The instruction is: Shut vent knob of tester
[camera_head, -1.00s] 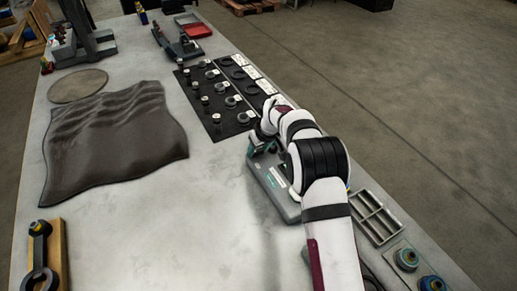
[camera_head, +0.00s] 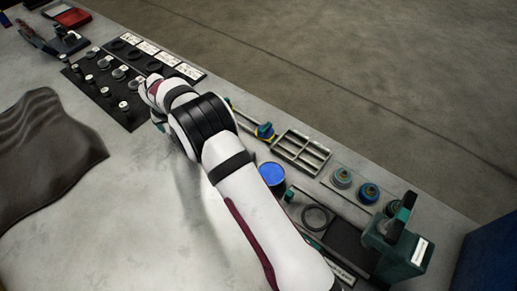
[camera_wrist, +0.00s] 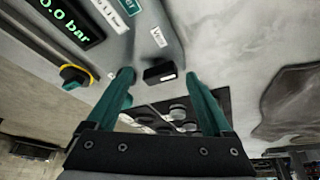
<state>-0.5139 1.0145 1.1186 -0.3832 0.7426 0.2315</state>
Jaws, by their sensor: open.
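The tester (camera_wrist: 140,30) fills the upper left of the wrist view, with a green display reading "0.0 bar" partly cut off. The vent knob (camera_wrist: 160,73) is a small black block beside the "Vent" label. My gripper (camera_wrist: 159,77) is open and empty, its two teal fingers on either side of the vent knob in the picture. I cannot tell whether they touch it. In the head view my arm hides most of the tester and my gripper.
A black mat (camera_head: 128,115) with several small parts lies beyond the arm's end. A dark cloth (camera_head: 50,140) is at left. A divided tray (camera_head: 301,151), a blue-topped can (camera_head: 271,174) and a green pump (camera_head: 395,252) stand to the right. The table's middle is bare.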

